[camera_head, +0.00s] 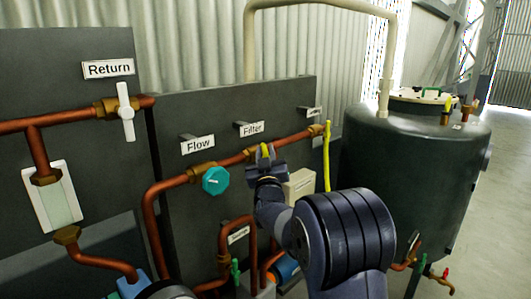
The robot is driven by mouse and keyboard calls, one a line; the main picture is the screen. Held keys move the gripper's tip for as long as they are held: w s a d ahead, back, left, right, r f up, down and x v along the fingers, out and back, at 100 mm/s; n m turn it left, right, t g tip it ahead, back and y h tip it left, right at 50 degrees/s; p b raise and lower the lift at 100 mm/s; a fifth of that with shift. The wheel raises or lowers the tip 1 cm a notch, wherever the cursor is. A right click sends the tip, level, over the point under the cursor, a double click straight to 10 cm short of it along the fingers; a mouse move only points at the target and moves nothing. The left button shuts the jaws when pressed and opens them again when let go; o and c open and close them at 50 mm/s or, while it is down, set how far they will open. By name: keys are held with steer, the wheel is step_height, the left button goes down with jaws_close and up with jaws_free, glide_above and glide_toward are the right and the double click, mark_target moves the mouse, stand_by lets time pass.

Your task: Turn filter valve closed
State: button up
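The "Filter" label (250,129) is on the dark panel, above a copper pipe. Just below it, a small yellow handle (265,151) shows at the pipe, partly hidden by my gripper. I take it to be the filter valve's handle. My gripper (265,160) is at this handle, with the yellow part showing between its fingers. Whether the fingers are pressed on it or stand apart around it cannot be told. The valve body is mostly hidden behind the gripper, and the handle's exact angle is unclear.
A teal round knob (215,180) sits left, under the "Flow" label (198,145). A white valve handle (126,111) is under "Return" (109,68). A long yellow handle (326,157) hangs to the right. A dark tank (415,165) stands beyond. Copper pipes run below.

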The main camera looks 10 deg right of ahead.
jaws_close()
steer(key=m, duration=0.1)
steer(key=m+g, duration=0.1)
steer(key=m+g+h+p, duration=0.1)
steer(key=shift+w+d+r, duration=0.1)
steer(key=shift+d+r, duration=0.1)
steer(key=shift+r, duration=0.05)
steer(key=shift+d+f+m+g+p, duration=0.1)
steer(key=shift+f+m+g+p, duration=0.1)
steer(key=shift+m+g+p, duration=0.25)
